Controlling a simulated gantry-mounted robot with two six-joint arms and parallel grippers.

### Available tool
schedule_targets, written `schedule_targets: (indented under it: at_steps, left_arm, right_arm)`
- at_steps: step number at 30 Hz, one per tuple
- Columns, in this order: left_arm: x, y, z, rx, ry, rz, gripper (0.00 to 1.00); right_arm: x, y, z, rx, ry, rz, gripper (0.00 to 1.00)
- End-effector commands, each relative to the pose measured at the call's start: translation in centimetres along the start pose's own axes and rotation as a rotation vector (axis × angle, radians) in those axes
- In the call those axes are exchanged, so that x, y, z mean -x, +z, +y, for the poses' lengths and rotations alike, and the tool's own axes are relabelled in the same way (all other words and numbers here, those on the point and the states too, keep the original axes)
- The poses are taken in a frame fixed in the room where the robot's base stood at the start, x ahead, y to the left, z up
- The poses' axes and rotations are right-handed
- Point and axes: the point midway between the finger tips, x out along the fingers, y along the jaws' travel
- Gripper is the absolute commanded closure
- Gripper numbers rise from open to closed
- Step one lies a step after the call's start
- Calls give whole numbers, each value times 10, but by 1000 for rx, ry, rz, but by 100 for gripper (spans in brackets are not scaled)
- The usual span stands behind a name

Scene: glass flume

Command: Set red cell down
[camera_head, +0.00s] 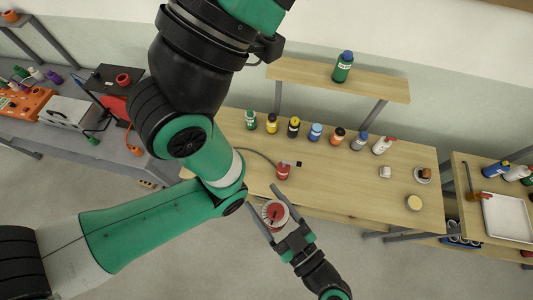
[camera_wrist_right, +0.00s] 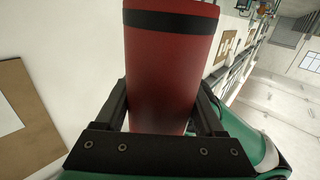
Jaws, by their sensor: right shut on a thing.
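The red cell (camera_head: 275,213) shows in the head view as a round red and pale end between the fingers of my right gripper (camera_head: 264,198). In the right wrist view the red cell (camera_wrist_right: 165,70) is a red cylinder with a black band, clasped between both fingers. From above, it appears in front of the table's near edge; its height is hard to tell. My right gripper is shut on it.
The wooden table (camera_head: 340,200) holds a row of several bottles at its back. A small red part (camera_head: 283,172) with a cable lies near the front edge. A shelf (camera_head: 300,72) carries a green bottle (camera_head: 343,66). The table's middle right is mostly clear.

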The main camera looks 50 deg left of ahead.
Motion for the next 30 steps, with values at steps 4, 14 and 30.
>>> schedule_targets:
  at_steps: [4, 14, 30]
  left_arm:
    - [0, 0, 0, -1, 0, 0, 0]
    - [0, 0, 0, -1, 0, 0, 0]
    - [0, 0, 0, -1, 0, 0, 0]
  right_arm:
    - [0, 0, 0, 0, 0, 1, 93]
    - [10, 2, 11, -1, 35, 0, 93]
    - [254, 62, 82, -3, 881, 0, 93]
